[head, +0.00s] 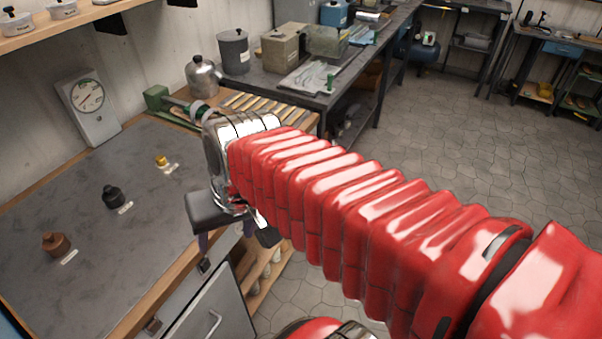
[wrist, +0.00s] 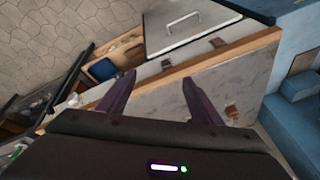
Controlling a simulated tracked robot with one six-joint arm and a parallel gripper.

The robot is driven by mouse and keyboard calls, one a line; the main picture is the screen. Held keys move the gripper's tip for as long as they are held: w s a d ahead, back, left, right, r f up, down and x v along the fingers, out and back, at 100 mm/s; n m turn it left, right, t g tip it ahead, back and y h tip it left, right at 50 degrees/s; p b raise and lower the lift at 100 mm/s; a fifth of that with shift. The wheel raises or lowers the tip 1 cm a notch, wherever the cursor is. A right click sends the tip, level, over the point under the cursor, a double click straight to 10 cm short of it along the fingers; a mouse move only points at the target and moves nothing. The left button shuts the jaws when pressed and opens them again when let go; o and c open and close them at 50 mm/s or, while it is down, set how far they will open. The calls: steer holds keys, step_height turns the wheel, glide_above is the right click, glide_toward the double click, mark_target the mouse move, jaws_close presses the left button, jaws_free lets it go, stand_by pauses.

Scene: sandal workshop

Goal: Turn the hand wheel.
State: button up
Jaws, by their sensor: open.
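A green fixture (head: 157,98) stands at the far edge of the grey-topped bench in the head view. A pale grey ring-like part beside it, close to my arm, may be the hand wheel; my arm partly covers this area and I cannot tell for sure. No hand wheel shows clearly in the wrist view. My gripper (head: 221,236) is over the bench's front edge, apart from the green fixture. In the wrist view my gripper (wrist: 157,88) has its two purple fingers spread, with nothing between them.
On the bench top (head: 90,220) stand a brown knob (head: 55,244), a black knob (head: 113,197) and a small yellow part (head: 162,161). A dial gauge (head: 88,98) leans behind. A cabinet door (head: 205,315) is below.

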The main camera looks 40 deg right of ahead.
steer(key=w+d+f+m+t+y, duration=0.1)
steer(key=w+d+f+m+y, duration=0.45)
steer(key=d+m, duration=0.25)
steer(key=w+d+f+m+t+y, duration=0.1)
steer(key=w+d+f+m+y, duration=0.35)
steer(key=w+d+m, duration=0.35)
steer(key=s+d+f+m+t+h, duration=0.2)
steer(key=d+f+m+t, duration=0.3)
steer(key=d, duration=0.8)
steer(key=s+d+f+m+t+h, duration=0.3)
steer(key=d+f+m+t, duration=0.3)
steer(key=d, duration=0.6)
step_height(320, 180, down, 3)
steer(key=shift+s+d+f+m, duration=0.15)
steer(key=shift+d+m, duration=0.25)
steer(key=shift+m, duration=0.8)
steer(key=x, duration=1.4)
steer(key=shift+r, duration=0.25)
steer(key=shift+s, duration=0.1)
steer(key=shift+c, duration=0.6)
